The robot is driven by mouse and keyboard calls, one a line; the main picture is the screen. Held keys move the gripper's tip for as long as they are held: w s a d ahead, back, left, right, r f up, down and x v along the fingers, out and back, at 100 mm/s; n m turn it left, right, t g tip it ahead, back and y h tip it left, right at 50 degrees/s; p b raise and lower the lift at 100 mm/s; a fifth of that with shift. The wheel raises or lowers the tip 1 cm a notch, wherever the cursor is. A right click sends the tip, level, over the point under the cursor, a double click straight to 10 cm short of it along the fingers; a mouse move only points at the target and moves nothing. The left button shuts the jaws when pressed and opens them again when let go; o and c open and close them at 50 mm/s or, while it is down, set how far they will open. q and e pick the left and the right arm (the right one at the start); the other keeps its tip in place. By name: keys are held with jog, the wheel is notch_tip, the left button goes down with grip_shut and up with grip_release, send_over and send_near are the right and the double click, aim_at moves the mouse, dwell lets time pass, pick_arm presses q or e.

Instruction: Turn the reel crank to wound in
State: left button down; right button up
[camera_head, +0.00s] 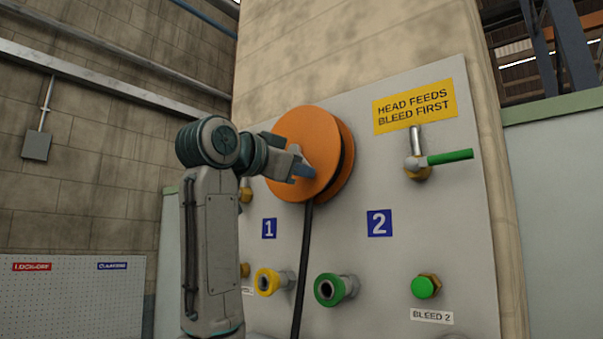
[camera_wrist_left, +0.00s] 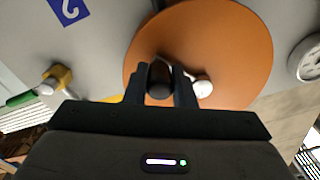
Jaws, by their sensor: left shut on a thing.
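The orange reel (camera_head: 322,138) is mounted on the grey panel, with a dark hose (camera_head: 303,265) hanging down from it. My left gripper (camera_head: 303,170) is in front of the reel's face, towards its lower part. In the left wrist view my left gripper (camera_wrist_left: 160,88) is shut on the dark crank handle (camera_wrist_left: 160,82), in front of the orange reel disc (camera_wrist_left: 235,55). A white round hub (camera_wrist_left: 203,87) sits beside the fingers. In the head view the crank is mostly hidden by the gripper. My right gripper is not in view.
The panel (camera_head: 400,270) carries a green lever valve (camera_head: 448,158) at right, a yellow coupling (camera_head: 268,281), a green coupling (camera_head: 330,290) and a green bleed knob (camera_head: 425,287). A yellow sign (camera_head: 415,105) is above. A round gauge (camera_wrist_left: 308,60) shows in the left wrist view.

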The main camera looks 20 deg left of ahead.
pick_arm(q)
jog(key=shift+w+a+f+m+b, duration=0.2)
jog(key=shift+a+f+m+b, duration=0.25)
jog(key=shift+m, duration=0.45)
jog(key=shift+w+a+f+m, duration=0.15)
jog(key=shift+a+m, duration=0.3)
jog(key=shift+m, duration=0.55)
jog(key=shift+w+a+f+m, duration=0.1)
jog(key=shift+a+m, duration=0.25)
jog(key=shift+m, duration=0.35)
jog(key=shift+w+a+m, duration=0.15)
jog(key=shift+a+m, duration=0.2)
jog(key=shift+m, duration=0.35)
jog(key=shift+w+a+f+m, duration=0.1)
jog(key=shift+a+m, duration=0.25)
jog(key=shift+m, duration=0.35)
jog(key=shift+r, duration=0.1)
jog(key=c, duration=1.2)
grip_release()
